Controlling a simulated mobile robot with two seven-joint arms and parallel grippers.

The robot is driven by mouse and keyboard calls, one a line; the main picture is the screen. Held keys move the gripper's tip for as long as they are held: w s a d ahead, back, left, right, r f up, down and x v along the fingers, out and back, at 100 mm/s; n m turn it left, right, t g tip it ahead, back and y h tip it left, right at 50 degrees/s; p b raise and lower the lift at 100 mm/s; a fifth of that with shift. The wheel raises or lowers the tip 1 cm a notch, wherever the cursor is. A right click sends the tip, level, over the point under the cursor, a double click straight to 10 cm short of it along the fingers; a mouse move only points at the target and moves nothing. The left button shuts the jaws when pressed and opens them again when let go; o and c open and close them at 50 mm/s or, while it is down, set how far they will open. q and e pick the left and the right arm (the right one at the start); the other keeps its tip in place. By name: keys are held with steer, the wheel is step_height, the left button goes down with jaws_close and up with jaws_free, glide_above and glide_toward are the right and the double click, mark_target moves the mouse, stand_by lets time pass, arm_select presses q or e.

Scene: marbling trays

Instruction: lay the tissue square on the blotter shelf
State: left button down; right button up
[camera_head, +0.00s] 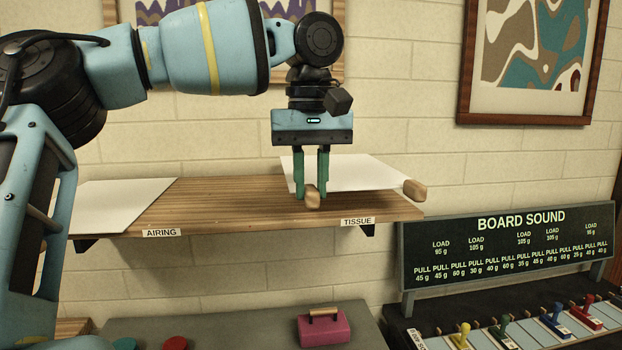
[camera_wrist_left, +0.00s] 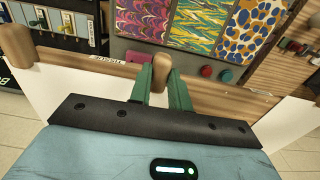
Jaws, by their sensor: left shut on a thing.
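The tissue square appears to be the white sheet (camera_head: 350,172) over the right part of a wooden shelf, behind the TISSUE label (camera_head: 358,222). It has a wooden tab (camera_head: 414,189) at its right corner and another tab (camera_head: 313,200) at its front. My left gripper (camera_head: 311,190) points down and its green fingers are shut on the front tab. The left wrist view shows this tab (camera_wrist_left: 162,61) between the fingers, with the white sheet (camera_wrist_left: 62,95) behind the gripper. Whether the sheet touches the shelf is unclear. No blotter label shows. My right gripper is out of view.
The wooden shelf (camera_head: 225,205) has bare wood between the sheets. Another white sheet (camera_head: 115,200) lies at its left, by the AIRING label (camera_head: 161,232). Below are a magenta block with a handle (camera_head: 325,330) and a dark sign (camera_head: 505,250) above colored levers. A brick wall stands behind.

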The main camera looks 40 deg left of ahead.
arm_select(q)
steer(key=shift+f, duration=2.35)
steer(key=c, duration=1.2)
jaws_free()
steer(key=shift+c, duration=0.2)
steer(key=shift+o, duration=0.5)
steer(key=o, duration=0.4)
